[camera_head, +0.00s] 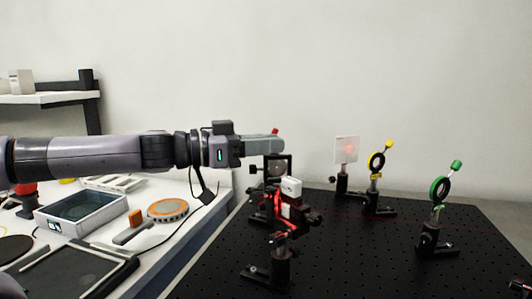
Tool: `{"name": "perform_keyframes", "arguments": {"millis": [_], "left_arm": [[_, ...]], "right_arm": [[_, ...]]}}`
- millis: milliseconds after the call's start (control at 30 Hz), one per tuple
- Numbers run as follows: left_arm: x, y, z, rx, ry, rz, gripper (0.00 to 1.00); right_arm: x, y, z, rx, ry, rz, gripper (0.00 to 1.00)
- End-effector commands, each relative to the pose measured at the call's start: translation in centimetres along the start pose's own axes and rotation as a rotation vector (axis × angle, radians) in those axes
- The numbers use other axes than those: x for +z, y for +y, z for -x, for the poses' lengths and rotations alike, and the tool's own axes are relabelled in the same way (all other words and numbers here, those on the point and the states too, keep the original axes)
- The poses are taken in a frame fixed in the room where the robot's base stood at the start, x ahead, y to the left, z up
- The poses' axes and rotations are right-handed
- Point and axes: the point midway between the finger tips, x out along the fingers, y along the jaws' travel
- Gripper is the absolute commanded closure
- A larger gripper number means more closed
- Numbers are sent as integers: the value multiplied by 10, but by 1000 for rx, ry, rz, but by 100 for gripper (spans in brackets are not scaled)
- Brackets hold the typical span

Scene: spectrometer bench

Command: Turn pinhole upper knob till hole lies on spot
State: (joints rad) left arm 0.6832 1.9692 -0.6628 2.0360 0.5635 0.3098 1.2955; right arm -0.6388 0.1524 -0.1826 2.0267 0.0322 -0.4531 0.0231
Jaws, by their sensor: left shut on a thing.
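My left gripper (279,143) reaches in from the left at the top of a black square-framed mount (288,166) with a grey plate (274,168), which appears to be the pinhole. The gripper is shut at the mount's upper edge. A small red tip (275,131) shows just above the fingers; it appears to be the upper knob, mostly hidden by them. The hole and any spot on the plate are too small to tell. A white card (347,150) farther back carries a red glow. My right gripper is not in view.
A red, white and black device on a post (290,188) stands in front of the mount and partly hides it. A yellow-handled ring (377,162) and a green-handled ring (440,188) stand to the right on the black breadboard (370,265). A cluttered white bench lies left.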

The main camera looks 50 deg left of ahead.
Motion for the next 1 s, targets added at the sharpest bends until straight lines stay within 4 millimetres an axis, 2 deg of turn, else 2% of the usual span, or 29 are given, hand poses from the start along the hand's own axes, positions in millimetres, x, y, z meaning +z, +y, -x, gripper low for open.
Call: {"name": "perform_keyframes", "arguments": {"millis": [500,1000], "left_arm": [[2,10,-2,-315,3,0,100],[0,12,-3,-472,1,0,100]], "right_arm": [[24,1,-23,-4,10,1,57],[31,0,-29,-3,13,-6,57]]}}
